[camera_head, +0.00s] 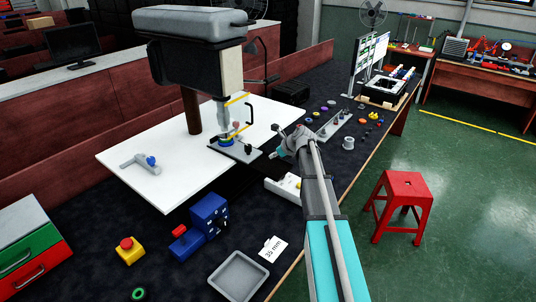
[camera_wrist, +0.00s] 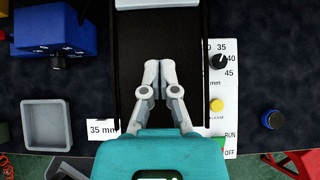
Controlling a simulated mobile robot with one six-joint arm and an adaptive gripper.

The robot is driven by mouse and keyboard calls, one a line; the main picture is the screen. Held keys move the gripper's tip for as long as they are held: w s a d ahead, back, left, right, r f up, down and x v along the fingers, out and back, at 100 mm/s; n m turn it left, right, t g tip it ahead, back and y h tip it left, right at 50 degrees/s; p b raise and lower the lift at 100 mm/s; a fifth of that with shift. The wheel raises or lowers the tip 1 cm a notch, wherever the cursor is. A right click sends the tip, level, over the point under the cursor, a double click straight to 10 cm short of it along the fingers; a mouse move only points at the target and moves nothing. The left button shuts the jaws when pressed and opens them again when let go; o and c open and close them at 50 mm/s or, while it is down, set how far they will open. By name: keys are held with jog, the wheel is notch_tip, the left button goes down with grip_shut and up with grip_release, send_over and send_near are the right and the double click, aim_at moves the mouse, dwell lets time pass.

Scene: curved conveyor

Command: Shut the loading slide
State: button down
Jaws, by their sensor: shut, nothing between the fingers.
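A dark flat slide bed (camera_wrist: 185,50), which looks like the loading slide, lies between two thin rails in the wrist view. A pale part crosses its far end at the top edge. My gripper (camera_wrist: 160,66) is over the bed with its fingers together and empty; I cannot tell whether it touches it. In the head view my gripper (camera_head: 288,143) is just right of the dark plate (camera_head: 240,152) under the machine head (camera_head: 190,55). My teal wrist hides the near end of the bed, and I cannot tell how far out the slide is.
A white control panel (camera_wrist: 216,95) with a dial and yellow button is right of the bed. A blue box (camera_head: 208,213), grey tray (camera_head: 238,276), "35 mm" card (camera_head: 272,249) and yellow box with red button (camera_head: 129,250) stand near. A red stool (camera_head: 398,203) is on the floor.

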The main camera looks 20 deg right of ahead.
jog(key=shift+p+v, duration=1.35)
jog(key=shift+v, duration=1)
jog(key=shift+a, duration=0.1)
jog(key=shift+s+a, duration=0.15)
jog(key=shift+a, duration=0.05)
jog(key=s+a+f+n+g+h, duration=0.1)
jog(key=s+a+n+g, duration=0.1)
jog(key=s+a+n, duration=0.3)
jog(key=s+a+f+n+g+h, duration=0.2)
jog(key=s+a+n, duration=0.4)
jog(key=s+n, duration=0.8)
jog(key=s+a+f+n+g+h, duration=0.2)
jog(key=s+a+n, duration=0.3)
jog(key=s+n, duration=0.4)
jog(key=shift+s+a+f+n+g, duration=0.15)
jog(key=shift+s+f+n+g, duration=0.15)
jog(key=shift+n+g, duration=0.3)
